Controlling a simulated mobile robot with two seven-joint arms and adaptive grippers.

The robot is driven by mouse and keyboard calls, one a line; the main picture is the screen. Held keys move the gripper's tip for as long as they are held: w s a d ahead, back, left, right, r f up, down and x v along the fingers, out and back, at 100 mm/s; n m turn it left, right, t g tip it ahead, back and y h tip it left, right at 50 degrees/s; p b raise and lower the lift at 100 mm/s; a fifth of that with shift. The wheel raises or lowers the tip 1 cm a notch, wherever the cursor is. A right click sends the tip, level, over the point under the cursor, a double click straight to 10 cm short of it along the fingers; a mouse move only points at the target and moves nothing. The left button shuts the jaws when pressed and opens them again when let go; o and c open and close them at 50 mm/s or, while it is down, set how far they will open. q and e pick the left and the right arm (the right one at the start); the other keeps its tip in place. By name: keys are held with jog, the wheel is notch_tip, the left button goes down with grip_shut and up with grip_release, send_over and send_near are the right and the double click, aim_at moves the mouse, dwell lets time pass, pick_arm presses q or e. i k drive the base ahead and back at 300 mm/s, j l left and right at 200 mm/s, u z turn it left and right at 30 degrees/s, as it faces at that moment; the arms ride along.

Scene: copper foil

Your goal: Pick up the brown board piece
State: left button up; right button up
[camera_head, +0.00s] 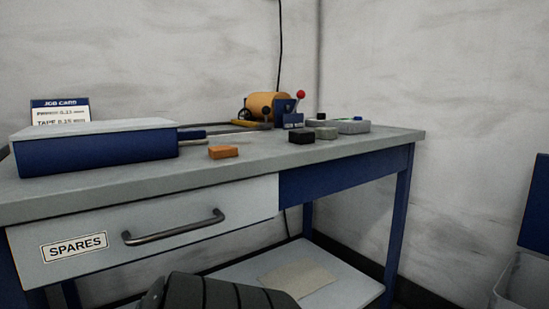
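A flat tan-brown board piece (300,277) lies on the pale lower shelf (352,285) of the workbench, under the bench top. Its near left part is close to a dark ribbed part at the bottom edge of the picture, which seems to be mine. I see no fingertips of either gripper, so I cannot tell where they are relative to the board.
The bench top (350,145) carries a blue box (95,152), an orange block (223,152), a copper-coloured roll (268,105) and several small blocks. A bin (520,280) stands right.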

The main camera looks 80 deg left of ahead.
aim_at(224, 151)
jog(key=u, duration=2.7)
